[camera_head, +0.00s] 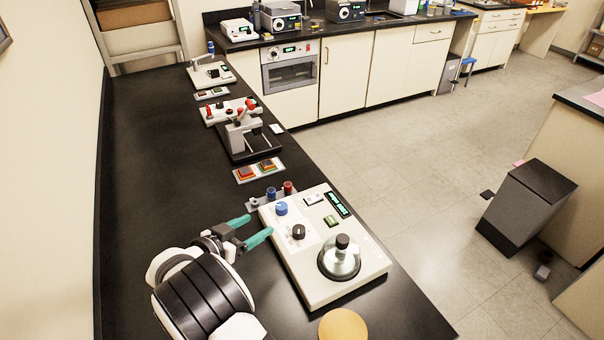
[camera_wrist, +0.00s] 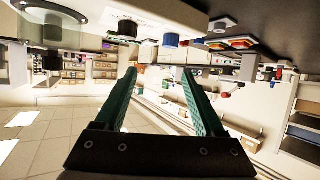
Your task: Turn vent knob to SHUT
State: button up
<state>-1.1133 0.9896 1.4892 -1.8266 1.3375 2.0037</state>
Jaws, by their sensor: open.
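A white instrument box (camera_head: 310,283) stands on the black bench. Its top carries a blue knob (camera_head: 281,208) and a black knob (camera_head: 298,231). The labels are too small to read, so I cannot tell which is the vent knob or where it points. In the wrist view, which looks inverted, the black knob (camera_wrist: 124,28) and the blue knob (camera_wrist: 171,40) show beyond the fingers. My gripper (camera_head: 257,227) has two green fingers, spread apart and empty. It is beside the box's left edge; the wrist view shows the gap between its fingers (camera_wrist: 159,75).
A glass dome (camera_head: 339,262) with a black top knob stands on the box, near a green display (camera_head: 338,204). Small blue and red capped items (camera_head: 271,193) sit behind the box. A round tan disc (camera_head: 343,326) lies in front. The bench's left side is clear.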

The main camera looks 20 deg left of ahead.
aim_at(281, 206)
jog(key=shift+y, duration=0.3)
jog(key=x, duration=0.5)
jog(key=a+x, duration=0.1)
jog(key=x, duration=0.9)
jog(key=shift+w+a+f, duration=0.2)
jog(key=shift+w+f, duration=0.05)
jog(key=shift+t, duration=0.3)
grip_shut()
